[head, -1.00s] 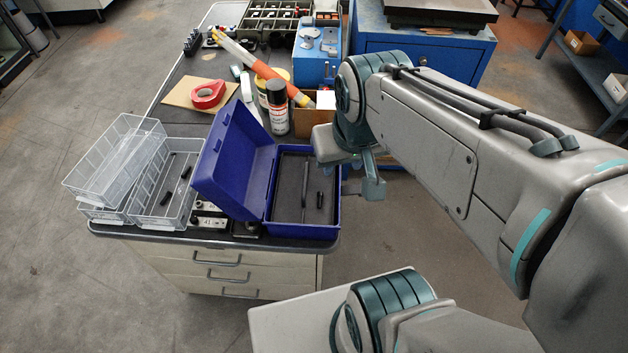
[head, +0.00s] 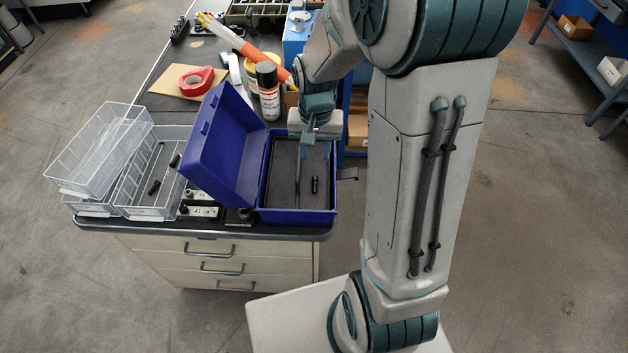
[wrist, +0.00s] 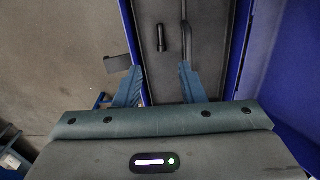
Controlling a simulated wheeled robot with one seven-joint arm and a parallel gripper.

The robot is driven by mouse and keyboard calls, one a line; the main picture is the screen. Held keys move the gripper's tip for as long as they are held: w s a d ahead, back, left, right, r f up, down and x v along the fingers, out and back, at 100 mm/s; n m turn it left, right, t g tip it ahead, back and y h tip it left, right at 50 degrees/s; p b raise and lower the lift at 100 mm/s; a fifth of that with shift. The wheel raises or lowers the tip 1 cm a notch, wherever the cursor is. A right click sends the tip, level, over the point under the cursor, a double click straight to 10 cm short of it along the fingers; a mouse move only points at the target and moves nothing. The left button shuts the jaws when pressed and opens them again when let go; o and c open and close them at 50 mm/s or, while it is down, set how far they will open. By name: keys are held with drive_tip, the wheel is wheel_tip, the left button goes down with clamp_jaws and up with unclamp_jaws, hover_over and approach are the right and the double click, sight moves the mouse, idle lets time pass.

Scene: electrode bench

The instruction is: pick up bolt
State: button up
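A short black bolt-like piece (head: 315,185) lies in the open blue case (head: 297,217), on its dark floor. The wrist view shows the same piece (wrist: 161,38) lying lengthwise beyond my fingertips. My gripper (head: 316,150) is over the far part of the case, fingers pointing down. In the wrist view my gripper (wrist: 157,72) has its fingers wide apart with nothing between them. The short piece lies ahead of the gap, apart from both fingers. A long dark rod (head: 299,166) lies left of it; in the wrist view the rod (wrist: 184,12) runs up to the right finger.
The case's raised blue lid (head: 222,150) stands on its left. Clear bins (head: 150,205) at the left hold small dark pieces. A spray can (head: 268,95), red tape roll (head: 196,82) and orange-striped tube (head: 235,40) stand or lie behind the case.

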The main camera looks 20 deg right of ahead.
hover_over(315, 183)
wheel_tip(315, 183, down, 7)
drive_tip(key=shift+s, duration=0.1)
drive_tip(key=shift+w+f+p, duration=0.2)
drive_tip(key=shift+f+p, duration=0.5)
drive_tip(key=shift+f, duration=1.85)
clamp_jaws()
